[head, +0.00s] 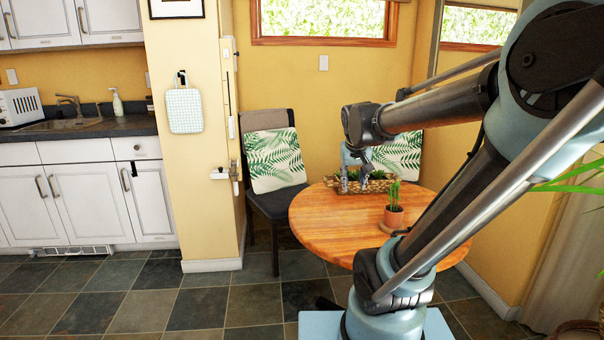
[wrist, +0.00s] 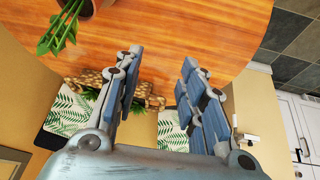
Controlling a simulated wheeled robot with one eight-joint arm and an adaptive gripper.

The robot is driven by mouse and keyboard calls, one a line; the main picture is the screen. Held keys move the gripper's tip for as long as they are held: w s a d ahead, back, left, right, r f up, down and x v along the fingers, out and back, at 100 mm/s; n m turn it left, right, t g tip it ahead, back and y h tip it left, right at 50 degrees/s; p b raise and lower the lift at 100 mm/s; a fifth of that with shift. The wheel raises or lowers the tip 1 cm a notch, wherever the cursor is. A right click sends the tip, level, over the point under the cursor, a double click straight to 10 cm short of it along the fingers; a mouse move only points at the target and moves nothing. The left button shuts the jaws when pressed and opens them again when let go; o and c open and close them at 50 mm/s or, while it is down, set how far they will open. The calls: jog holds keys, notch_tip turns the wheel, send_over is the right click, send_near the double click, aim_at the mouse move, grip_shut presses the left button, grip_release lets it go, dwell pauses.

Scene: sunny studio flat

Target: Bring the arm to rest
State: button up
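My gripper (head: 354,184) hangs at the end of my raised, bent arm, over the round wooden table in the head view. It also shows in the wrist view (wrist: 162,62), with its two blue-grey padded fingers apart and nothing between them. In the head view the gripper overlaps a woven planter (head: 376,186) with green plants on the table. In the wrist view the planter (wrist: 88,84) is partly hidden behind the fingers. I cannot tell how far the fingertips are from it.
Kitchen cabinets (head: 85,205) line the left. The tiled floor (head: 200,305) left of the table is clear.

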jog(key=s+d+f+g, duration=0.1)
jog(key=s+f, duration=0.5)
jog(key=s, duration=0.3)
jog(key=s+d+f+g+y, duration=0.1)
jog(key=s+f+g, duration=0.1)
jog(key=s+f, duration=0.4)
jog(key=s, duration=0.4)
jog(key=shift+d+f, duration=0.2)
jog(key=shift+f, duration=0.15)
jog(key=shift+w+f, duration=0.2)
jog(key=shift+w, duration=0.3)
